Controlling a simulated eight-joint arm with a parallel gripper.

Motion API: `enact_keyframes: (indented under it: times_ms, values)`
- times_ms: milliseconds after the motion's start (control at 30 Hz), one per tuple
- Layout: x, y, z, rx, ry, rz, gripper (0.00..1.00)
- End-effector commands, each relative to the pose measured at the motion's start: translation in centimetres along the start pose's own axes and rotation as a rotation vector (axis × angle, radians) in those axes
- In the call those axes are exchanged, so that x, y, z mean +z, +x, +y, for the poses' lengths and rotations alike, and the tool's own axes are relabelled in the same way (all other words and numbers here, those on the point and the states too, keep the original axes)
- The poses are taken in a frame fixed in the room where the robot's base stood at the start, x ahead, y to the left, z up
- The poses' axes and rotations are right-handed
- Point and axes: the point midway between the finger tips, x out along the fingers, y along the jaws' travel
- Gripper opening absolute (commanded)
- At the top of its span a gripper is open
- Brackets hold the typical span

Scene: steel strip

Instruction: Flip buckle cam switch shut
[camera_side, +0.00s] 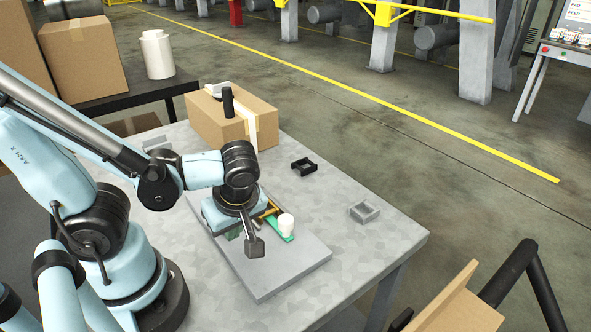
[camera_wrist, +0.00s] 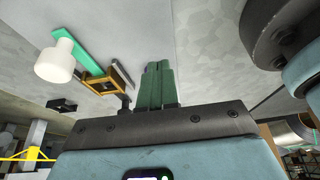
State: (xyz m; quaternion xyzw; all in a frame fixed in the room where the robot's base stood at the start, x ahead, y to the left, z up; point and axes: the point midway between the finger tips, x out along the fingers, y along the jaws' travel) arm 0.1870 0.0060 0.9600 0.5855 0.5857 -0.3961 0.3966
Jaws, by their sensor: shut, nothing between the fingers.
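A brass-coloured buckle frame (camera_side: 269,210) sits on the grey plate in the side view, beside my gripper. A green lever (camera_side: 280,231) with a white knob (camera_side: 286,223) extends from it. In the wrist view the brass frame (camera_wrist: 105,83), the green lever (camera_wrist: 88,57) and the white knob (camera_wrist: 56,64) lie left of my fingers. A grey strip (camera_wrist: 122,72) runs by the frame. My gripper's green fingers (camera_wrist: 158,84) are together and empty, apart from the frame in the picture. In the side view my wrist hides most of them. I cannot tell whether they touch anything.
The grey plate (camera_side: 272,279) lies on the steel table (camera_side: 370,250). A black bracket (camera_side: 304,167) and a grey bracket (camera_side: 364,211) lie to the right. A cardboard box (camera_side: 205,124) stands behind. The table's right part is mostly clear.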

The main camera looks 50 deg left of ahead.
Motion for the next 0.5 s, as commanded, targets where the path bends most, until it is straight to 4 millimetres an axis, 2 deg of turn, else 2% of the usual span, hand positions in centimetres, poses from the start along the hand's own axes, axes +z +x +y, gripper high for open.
enact_keyframes:
  times_ms: [200, 500]
  values:
    - [-1.7, 0.7, 0.0, -0.001, -0.002, -0.001, 0.0]
    - [-2.2, 0.9, 0.0, 0.001, 0.002, -0.001, 0.0]
